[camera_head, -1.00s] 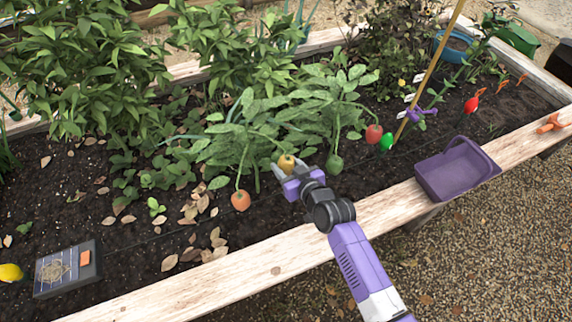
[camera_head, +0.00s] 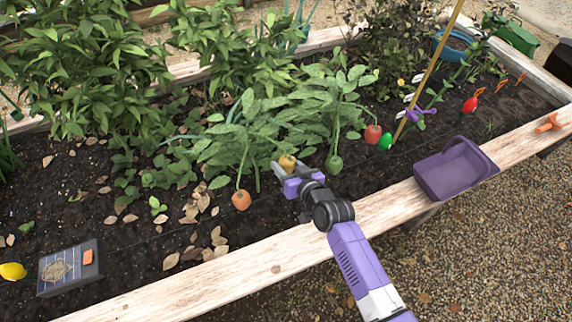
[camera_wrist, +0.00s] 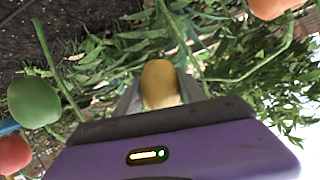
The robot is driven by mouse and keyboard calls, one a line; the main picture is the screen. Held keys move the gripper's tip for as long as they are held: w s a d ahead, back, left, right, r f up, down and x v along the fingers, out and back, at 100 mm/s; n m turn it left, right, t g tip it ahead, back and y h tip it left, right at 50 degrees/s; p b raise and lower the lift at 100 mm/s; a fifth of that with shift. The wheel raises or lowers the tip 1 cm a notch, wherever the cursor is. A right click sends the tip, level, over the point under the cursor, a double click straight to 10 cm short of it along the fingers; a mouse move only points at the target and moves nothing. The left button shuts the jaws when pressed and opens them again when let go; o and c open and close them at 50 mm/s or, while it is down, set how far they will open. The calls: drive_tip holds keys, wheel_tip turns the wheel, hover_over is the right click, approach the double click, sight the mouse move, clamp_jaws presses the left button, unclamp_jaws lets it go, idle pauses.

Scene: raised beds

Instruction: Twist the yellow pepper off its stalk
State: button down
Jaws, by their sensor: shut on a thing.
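The yellow pepper (camera_head: 287,162) hangs low on a leafy pepper plant (camera_head: 243,135) near the front of the bed. My gripper (camera_head: 283,168) is shut on it, and my arm reaches in over the front board. In the wrist view the yellow pepper (camera_wrist: 160,84) sits upright between the two grey fingers (camera_wrist: 160,95), its lower end hidden by my purple gripper body. Whether its stalk is still joined cannot be told, as leaves and stems crowd behind it.
An orange pepper (camera_head: 241,200) hangs left of my gripper; a green one (camera_head: 334,164) and a red one (camera_head: 373,134) hang to the right. A purple basket (camera_head: 456,172) rests on the wooden front edge (camera_head: 388,206). A dark box (camera_head: 70,268) lies at lower left.

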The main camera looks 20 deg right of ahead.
drive_tip(key=shift+m+p, duration=0.8)
drive_tip(key=shift+m, duration=0.7)
drive_tip(key=shift+m, duration=0.5)
drive_tip(key=shift+m+p, duration=0.6)
drive_tip(key=shift+m, duration=0.2)
drive_tip(key=shift+r+p+v, duration=0.25)
drive_tip(key=shift+p+v, duration=0.65)
drive_tip(key=shift+v, duration=0.95)
drive_tip(key=shift+r+p+v, duration=0.25)
drive_tip(key=shift+p+v, duration=0.65)
drive_tip(key=shift+v, duration=0.9)
drive_tip(key=shift+w, duration=0.25)
